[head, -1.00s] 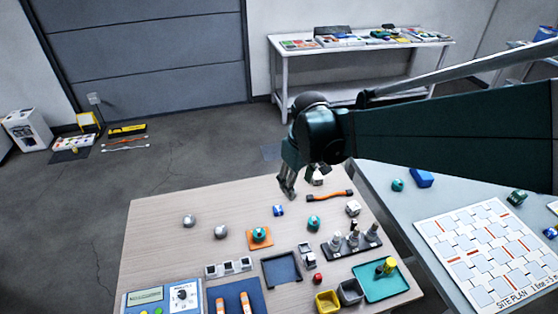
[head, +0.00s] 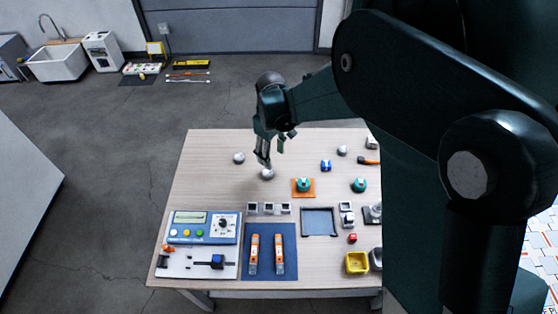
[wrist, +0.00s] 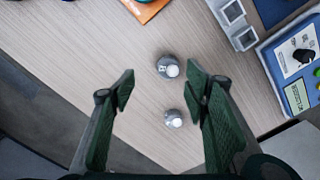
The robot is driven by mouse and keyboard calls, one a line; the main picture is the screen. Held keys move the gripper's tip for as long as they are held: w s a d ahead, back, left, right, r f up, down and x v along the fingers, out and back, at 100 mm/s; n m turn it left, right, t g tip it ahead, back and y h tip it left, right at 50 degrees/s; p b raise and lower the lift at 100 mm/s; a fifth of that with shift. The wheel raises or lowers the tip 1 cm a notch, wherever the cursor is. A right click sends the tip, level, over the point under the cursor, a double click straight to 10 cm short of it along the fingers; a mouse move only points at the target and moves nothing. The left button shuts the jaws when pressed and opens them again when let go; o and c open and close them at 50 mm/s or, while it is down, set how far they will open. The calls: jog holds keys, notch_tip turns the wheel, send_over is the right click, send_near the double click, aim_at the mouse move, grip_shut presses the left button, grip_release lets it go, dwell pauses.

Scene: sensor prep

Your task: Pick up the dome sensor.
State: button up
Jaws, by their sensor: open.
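Two grey rounded sensors with light tops stand on the wooden table; one (head: 267,174) is just below my gripper, the other (head: 238,158) is to its left. In the wrist view the first (wrist: 168,67) and the second (wrist: 174,119) appear between the fingers' lines. Two teal rounded devices also show, one (head: 303,184) on an orange mat and one (head: 359,185) on bare wood. I cannot tell for certain which of these is the dome sensor. My gripper (head: 270,155) is open and empty above the table; its spread fingers (wrist: 160,82) show in the wrist view.
A row of grey sockets (head: 269,208), a blue-framed meter (head: 203,227) and a dark blue mat (head: 270,267) with orange tools lie towards the front. A blue item (head: 326,165) lies to the right. The table's back left is clear. My arm hides the right side.

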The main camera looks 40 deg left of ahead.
aim_at(266, 170)
jog(key=shift+s+a+f, duration=0.95)
jog(key=shift+a, duration=0.05)
jog(key=shift+f, duration=1.3)
jog(key=shift+f+b, duration=0.9)
jog(key=shift+f, duration=1.7)
jog(key=c, duration=1)
